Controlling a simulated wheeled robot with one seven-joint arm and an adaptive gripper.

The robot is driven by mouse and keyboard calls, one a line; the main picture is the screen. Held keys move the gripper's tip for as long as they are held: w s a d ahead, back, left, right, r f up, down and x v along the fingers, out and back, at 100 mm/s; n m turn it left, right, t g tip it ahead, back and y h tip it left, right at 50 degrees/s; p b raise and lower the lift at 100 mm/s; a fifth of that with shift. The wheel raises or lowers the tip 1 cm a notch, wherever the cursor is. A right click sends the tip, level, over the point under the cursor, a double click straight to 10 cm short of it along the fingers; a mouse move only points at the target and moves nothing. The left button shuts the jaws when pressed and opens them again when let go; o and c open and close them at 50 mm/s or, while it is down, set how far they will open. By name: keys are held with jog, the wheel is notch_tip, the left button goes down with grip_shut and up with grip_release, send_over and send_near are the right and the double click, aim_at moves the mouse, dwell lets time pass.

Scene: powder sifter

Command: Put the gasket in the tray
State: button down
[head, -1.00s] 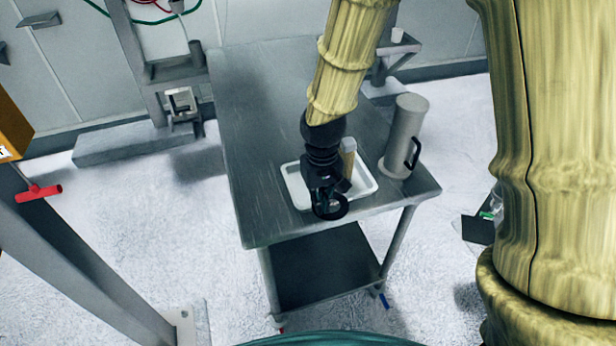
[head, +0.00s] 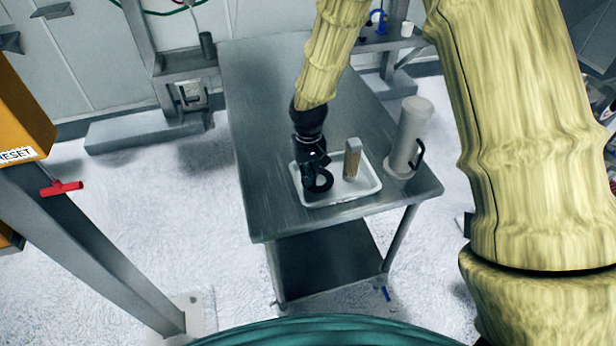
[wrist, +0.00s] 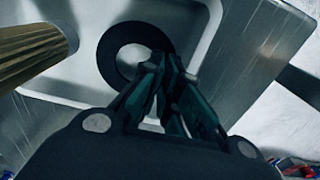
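The gasket is a flat black ring (head: 318,181), seen over the left part of the white tray (head: 345,199) on the steel table. In the wrist view the gasket (wrist: 112,62) shows with the tray wall (wrist: 215,22) beyond it. My gripper (head: 314,163) is above the tray. In the wrist view its fingertips (wrist: 172,62) are together on the gasket's right rim, so it is shut on the gasket. The fingers hide part of that rim. I cannot tell whether the gasket touches the tray floor.
A brush (head: 352,158) stands upright in the tray, right of the gasket; its bristles (wrist: 30,48) show at left in the wrist view. A steel cylinder with a black handle (head: 411,135) stands right of the tray. The table's left part (head: 255,130) is clear.

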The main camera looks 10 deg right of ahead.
jog(key=shift+f+p, duration=0.3)
jog(key=shift+f, duration=0.65)
jog(key=shift+f, duration=0.15)
jog(key=c, duration=1.9)
grip_release()
jog(key=shift+r+b, duration=1.95)
jog(key=shift+r, duration=4.25)
